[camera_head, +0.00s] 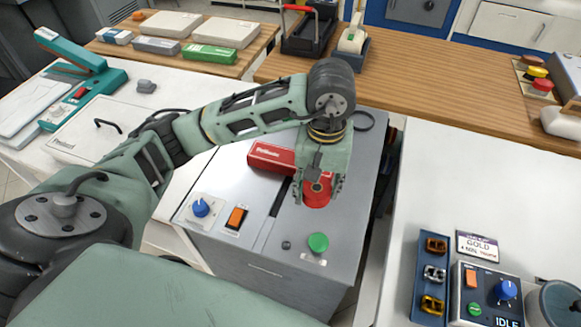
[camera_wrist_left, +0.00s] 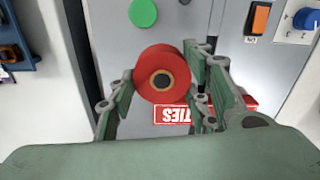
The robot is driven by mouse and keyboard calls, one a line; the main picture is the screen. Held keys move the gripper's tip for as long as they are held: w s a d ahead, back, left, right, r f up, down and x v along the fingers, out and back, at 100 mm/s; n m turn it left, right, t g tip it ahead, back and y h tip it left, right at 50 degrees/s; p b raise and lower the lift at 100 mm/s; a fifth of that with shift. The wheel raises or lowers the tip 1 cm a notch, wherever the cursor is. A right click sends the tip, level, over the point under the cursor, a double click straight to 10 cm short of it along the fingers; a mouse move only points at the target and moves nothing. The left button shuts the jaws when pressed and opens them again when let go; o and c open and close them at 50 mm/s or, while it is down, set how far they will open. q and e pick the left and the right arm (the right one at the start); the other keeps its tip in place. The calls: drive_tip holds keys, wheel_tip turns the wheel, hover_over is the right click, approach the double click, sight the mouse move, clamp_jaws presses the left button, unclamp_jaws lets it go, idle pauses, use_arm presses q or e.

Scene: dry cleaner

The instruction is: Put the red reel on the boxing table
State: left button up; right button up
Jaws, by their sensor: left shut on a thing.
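The red reel (camera_head: 317,190) is between the fingers of my left gripper (camera_head: 318,186), over the grey metal machine top. The left wrist view shows the reel (camera_wrist_left: 162,75) face on, with its tan hub and dark centre hole, and the left gripper's fingers (camera_wrist_left: 160,88) closed on its two sides. Whether the reel touches the surface below, I cannot tell. No table is labelled as the boxing table; a wooden table (camera_head: 390,75) runs along the back. My right gripper is not in view.
The grey machine (camera_head: 300,262) has a green button (camera_head: 318,242), an orange switch (camera_head: 236,217) and a blue knob (camera_head: 201,207). A red box (camera_head: 268,156) lies on it. A white counter (camera_head: 460,185) at right carries a control box (camera_head: 488,292). A tape dispenser (camera_head: 352,40) stands at the back.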

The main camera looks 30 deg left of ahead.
use_arm(q)
drive_tip(key=w+a+f+p, duration=0.1)
drive_tip(key=a+f, duration=0.1)
drive_tip(key=a, duration=0.1)
drive_tip(key=w+a+f+p, duration=0.1)
drive_tip(key=a+f, duration=0.1)
drive_tip(key=a, duration=0.2)
drive_tip(key=w+a+f, duration=0.1)
drive_tip(key=a+f, duration=0.1)
drive_tip(key=a, duration=0.2)
drive_tip(key=shift+f+p, duration=0.35)
drive_tip(key=shift+p, duration=0.05)
wheel_tip(320, 180, down, 3)
drive_tip(key=shift+f+p, duration=0.15)
drive_tip(key=shift+p, duration=0.4)
drive_tip(key=shift+f, duration=0.2)
drive_tip(key=shift+f+b, duration=0.2)
drive_tip(key=shift+b, duration=0.1)
drive_tip(key=o, duration=1.3)
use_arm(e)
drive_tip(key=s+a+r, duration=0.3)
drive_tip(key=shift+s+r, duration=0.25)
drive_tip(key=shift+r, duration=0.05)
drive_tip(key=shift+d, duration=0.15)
